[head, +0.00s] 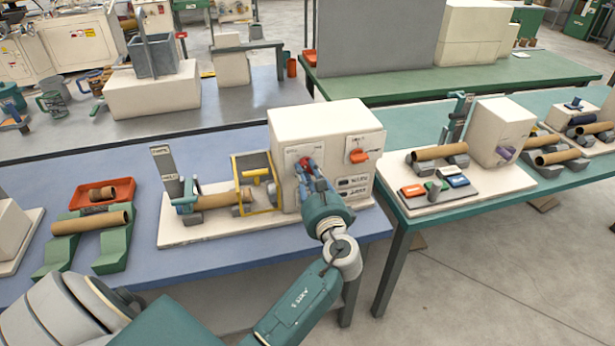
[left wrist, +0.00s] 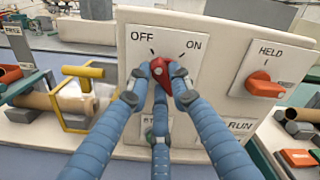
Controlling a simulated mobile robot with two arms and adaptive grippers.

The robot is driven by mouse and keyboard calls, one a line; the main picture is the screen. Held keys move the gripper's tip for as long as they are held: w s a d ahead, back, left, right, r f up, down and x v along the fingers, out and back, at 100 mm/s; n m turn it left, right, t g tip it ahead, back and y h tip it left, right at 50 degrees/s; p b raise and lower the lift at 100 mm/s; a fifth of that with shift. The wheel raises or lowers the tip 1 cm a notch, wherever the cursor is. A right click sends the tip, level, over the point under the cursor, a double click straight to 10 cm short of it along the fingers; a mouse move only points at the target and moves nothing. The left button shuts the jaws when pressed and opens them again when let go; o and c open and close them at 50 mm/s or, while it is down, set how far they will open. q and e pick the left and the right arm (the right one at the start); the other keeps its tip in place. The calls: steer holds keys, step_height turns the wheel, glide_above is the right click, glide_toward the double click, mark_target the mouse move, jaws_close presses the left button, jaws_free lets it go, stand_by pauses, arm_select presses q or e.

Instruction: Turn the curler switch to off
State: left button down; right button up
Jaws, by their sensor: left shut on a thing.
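The curler switch is a red knob (left wrist: 160,71) on a white panel between the words OFF and ON in the left wrist view. It also shows small in the head view (head: 305,162), on the cream machine box (head: 290,122). My left gripper (left wrist: 158,84) is shut on the knob, with blue fingers on both sides and one below. The fingers hide part of the knob, and I cannot tell its exact pointing direction. My left gripper also shows in the head view (head: 308,178), at the front of the box. My right gripper is not in view.
A yellow guard frame (head: 255,181) and a cardboard tube (head: 216,201) stand left of the box. A green cradle (head: 112,250) holds another tube. A second machine (head: 498,131) stands on the right table.

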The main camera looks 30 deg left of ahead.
arm_select(q)
steer(key=shift+n, duration=0.3)
steer(key=c, duration=1.5)
jaws_free()
steer(key=shift+c, duration=0.2)
steer(key=v, duration=1.2)
